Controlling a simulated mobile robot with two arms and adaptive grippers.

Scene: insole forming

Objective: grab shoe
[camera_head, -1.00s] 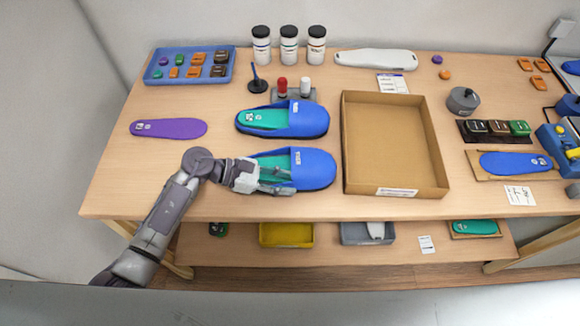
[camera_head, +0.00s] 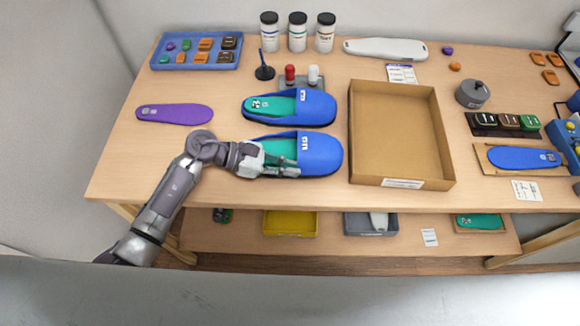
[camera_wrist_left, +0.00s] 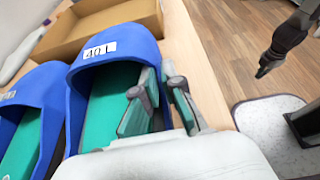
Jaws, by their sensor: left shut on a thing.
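Two blue shoes with teal insides lie side by side on the table. The nearer shoe (camera_head: 322,153) has my left gripper (camera_head: 287,169) at its open heel end, on the near side. The left wrist view shows that shoe (camera_wrist_left: 112,38) with my left gripper (camera_wrist_left: 160,85) shut on its side wall, one finger inside and one outside. The gripped part is mostly hidden between the fingers. The shoe still appears to rest on the table. The farther shoe (camera_head: 318,107) lies just behind it, untouched. A dark arm end, possibly my right gripper (camera_wrist_left: 268,66), hangs over the floor.
An empty cardboard box (camera_head: 402,182) stands right of the shoes. A purple insole (camera_head: 174,114) lies to the left. A small stand (camera_head: 303,82) with red and white pieces is behind the farther shoe. The table's front edge is close below the nearer shoe.

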